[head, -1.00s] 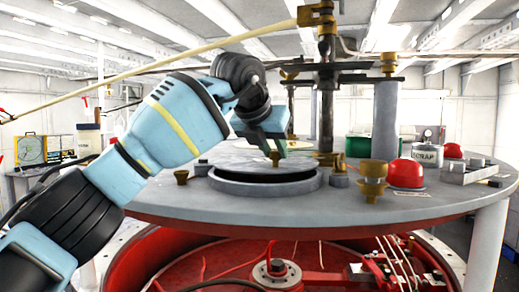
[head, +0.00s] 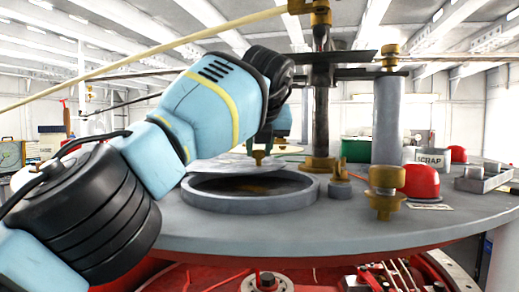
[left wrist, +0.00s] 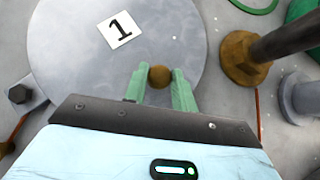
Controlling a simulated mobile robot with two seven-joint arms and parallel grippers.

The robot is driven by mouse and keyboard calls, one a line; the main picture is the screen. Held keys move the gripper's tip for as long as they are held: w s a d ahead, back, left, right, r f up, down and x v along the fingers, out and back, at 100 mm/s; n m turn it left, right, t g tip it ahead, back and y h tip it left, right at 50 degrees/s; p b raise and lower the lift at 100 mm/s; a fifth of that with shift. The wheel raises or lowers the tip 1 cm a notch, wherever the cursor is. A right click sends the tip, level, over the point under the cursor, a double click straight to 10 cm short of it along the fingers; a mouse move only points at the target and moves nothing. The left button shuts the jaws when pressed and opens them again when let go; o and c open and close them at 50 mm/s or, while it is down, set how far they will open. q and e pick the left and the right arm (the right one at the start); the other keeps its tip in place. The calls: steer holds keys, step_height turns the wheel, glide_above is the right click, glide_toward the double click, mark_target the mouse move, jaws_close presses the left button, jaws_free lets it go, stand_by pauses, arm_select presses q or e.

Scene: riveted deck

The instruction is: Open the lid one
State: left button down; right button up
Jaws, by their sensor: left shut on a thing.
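Lid one is a flat grey disc (head: 212,165) with a brass knob (head: 258,156). In the left wrist view the lid (left wrist: 75,62) carries a white label (left wrist: 120,29) with a black "1". My left gripper (left wrist: 158,80) is shut on the knob (left wrist: 159,75), with green fingers either side of it. In the head view my left gripper (head: 262,138) hides part of the lid. The lid is raised behind and above a round grey collar (head: 258,204), whose dark brownish inside shows. My right gripper is not in view.
The collar sits on a round grey deck (head: 340,232). A dark post (head: 321,115), a grey cylinder (head: 388,120), brass fittings (head: 385,190) and a red dome (head: 420,181) stand to the right. Red machinery (head: 300,278) lies below the deck.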

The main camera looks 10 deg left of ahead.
arm_select(q)
steer(key=shift+w+a+n+y, duration=0.25)
steer(key=shift+w+n+y, duration=0.05)
steer(key=shift+w, duration=0.15)
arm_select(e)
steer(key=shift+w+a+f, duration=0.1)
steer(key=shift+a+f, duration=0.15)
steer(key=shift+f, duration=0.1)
arm_select(q)
steer(key=shift+w+a, duration=0.1)
steer(key=shift+w, duration=0.05)
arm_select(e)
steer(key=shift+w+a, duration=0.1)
arm_select(q)
steer(key=c, duration=1.1)
jaws_free()
